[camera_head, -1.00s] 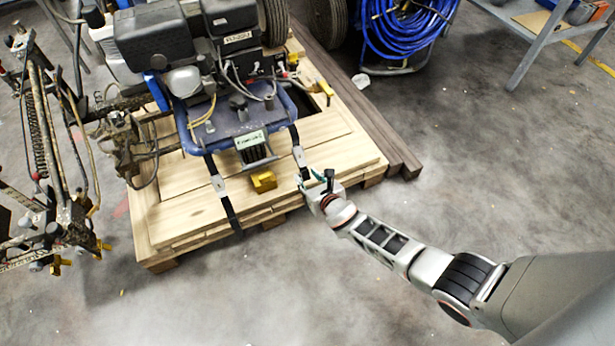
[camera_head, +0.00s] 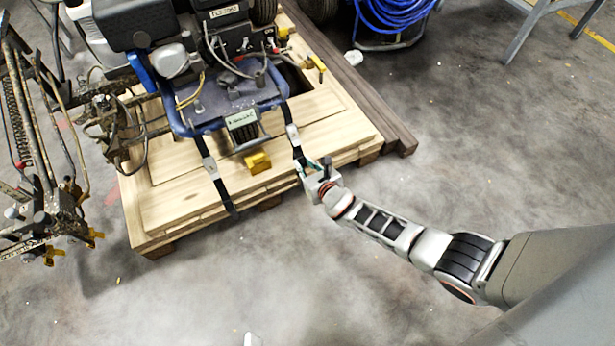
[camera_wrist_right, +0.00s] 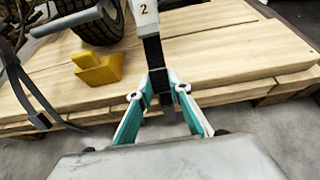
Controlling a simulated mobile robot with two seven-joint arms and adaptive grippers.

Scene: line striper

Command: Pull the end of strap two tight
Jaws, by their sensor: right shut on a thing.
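Strap two (camera_head: 296,146) is a black strap with a pale buckle. It runs from the blue frame of the line striper (camera_head: 230,105) down over the pallet's near edge. In the right wrist view its buckle (camera_wrist_right: 143,12) bears a "2", and the black strap end (camera_wrist_right: 154,55) hangs below it. My right gripper (camera_head: 307,170), with green and white fingers, is shut on this strap end, just off the pallet edge. It also shows in the right wrist view (camera_wrist_right: 161,88). The strap between buckle and fingers looks straight. My left gripper is not in view.
Another black strap (camera_head: 223,188) with a buckle crosses the wooden pallet (camera_head: 170,205) to the left. A yellow block (camera_head: 257,162) lies between the straps. Dark timbers (camera_head: 375,115) lie along the pallet's right side. The concrete floor in front is mostly clear.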

